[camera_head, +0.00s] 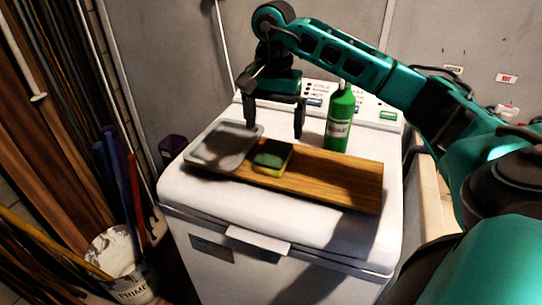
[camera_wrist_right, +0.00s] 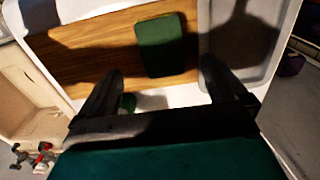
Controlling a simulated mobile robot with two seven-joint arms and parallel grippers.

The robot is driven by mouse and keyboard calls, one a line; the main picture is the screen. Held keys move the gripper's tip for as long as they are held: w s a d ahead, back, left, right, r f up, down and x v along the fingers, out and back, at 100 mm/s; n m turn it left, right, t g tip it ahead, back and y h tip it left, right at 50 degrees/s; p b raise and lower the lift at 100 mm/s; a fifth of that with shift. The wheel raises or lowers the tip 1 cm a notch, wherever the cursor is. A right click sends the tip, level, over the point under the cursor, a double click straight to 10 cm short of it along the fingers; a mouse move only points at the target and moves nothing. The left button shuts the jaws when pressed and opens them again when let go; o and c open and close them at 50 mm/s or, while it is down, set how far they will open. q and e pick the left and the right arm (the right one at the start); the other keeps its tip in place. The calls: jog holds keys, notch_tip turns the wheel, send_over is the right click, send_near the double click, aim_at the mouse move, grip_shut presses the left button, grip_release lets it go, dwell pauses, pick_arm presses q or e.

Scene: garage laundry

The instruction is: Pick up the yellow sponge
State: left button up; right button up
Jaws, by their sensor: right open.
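The yellow sponge (camera_head: 272,158) has a dark green top and a yellow side. It lies flat on a wooden board (camera_head: 338,184) on the white machine, beside the grey tray. In the right wrist view the sponge (camera_wrist_right: 161,46) shows its green top, ahead of the fingers and between their lines. My right gripper (camera_head: 273,134) is open and empty, pointing down above and behind the sponge, apart from it. The gripper also shows in the right wrist view (camera_wrist_right: 160,82). My left gripper is not in view.
A grey tray (camera_head: 222,147) sits at the board's left end. A green bottle (camera_head: 339,120) stands upright behind the board, right of my gripper. The white machine's top (camera_head: 300,222) is clear in front. A bucket (camera_head: 117,252) with poles stands at left.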

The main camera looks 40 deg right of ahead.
aim_at(273, 154)
notch_tip(273, 154, down, 3)
jog(key=shift+r, duration=0.1)
notch_tip(273, 154, down, 5)
jog(key=b, duration=0.4)
jog(key=shift+a, duration=0.1)
jog(key=shift+c, duration=0.7)
jog(key=c, duration=1)
jog(key=shift+o, duration=0.2)
